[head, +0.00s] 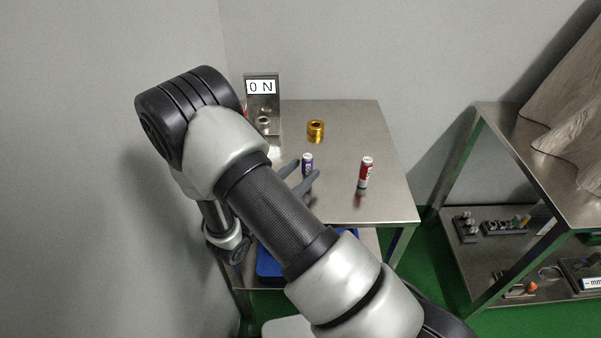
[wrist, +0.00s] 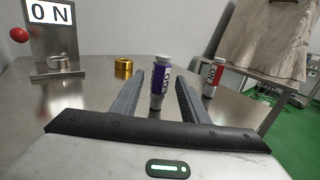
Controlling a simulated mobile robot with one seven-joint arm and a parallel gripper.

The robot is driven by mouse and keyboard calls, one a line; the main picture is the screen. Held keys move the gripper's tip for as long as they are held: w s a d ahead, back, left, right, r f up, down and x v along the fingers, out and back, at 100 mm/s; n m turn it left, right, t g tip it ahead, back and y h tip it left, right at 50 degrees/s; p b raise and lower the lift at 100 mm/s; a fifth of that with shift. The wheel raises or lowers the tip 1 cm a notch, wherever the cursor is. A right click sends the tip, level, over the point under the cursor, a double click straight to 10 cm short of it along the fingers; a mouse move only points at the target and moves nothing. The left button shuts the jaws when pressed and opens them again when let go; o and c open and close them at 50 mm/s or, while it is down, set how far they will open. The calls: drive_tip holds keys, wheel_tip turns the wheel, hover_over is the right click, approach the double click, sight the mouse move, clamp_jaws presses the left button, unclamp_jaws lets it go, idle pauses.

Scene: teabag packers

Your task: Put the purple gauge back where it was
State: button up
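The purple gauge (head: 308,164) is a small upright cylinder with a white cap, standing on the steel table (head: 350,120). In the wrist view the purple gauge (wrist: 160,84) stands between the two fingers of my gripper (wrist: 160,76), with a visible gap on each side. In the head view my gripper (head: 306,168) is low over the table, its fingertips on either side of the gauge. It is open and holds nothing. My arm hides part of the table's left side and front.
A red gauge (head: 366,172) stands upright to the right. A gold ring-shaped piece (head: 316,131) sits behind, and a metal stand reading "0 N" (head: 262,100) is at the back left. A shelf table (head: 540,180) stands at the right.

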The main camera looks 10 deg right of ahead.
drive_tip(key=shift+r, duration=0.25)
drive_tip(key=p+v, duration=0.1)
drive_tip(key=v, duration=0.6)
drive_tip(key=shift+s+d+r, duration=0.1)
drive_tip(key=shift+s+r, duration=0.05)
drive_tip(key=shift+r, duration=0.15)
drive_tip(key=s+d+r+m+g+y, duration=0.3)
drive_tip(key=s+d+r+m+g, duration=0.85)
drive_tip(key=m, duration=0.35)
drive_tip(key=s+a+r+m+t+y, duration=0.5)
drive_tip(key=s+r+m+y, duration=0.2)
drive_tip(key=r+m+y, duration=0.3)
drive_tip(key=shift+r+m+y, duration=0.4)
drive_tip(key=shift+r+m, duration=0.2)
drive_tip(key=shift+r, duration=0.1)
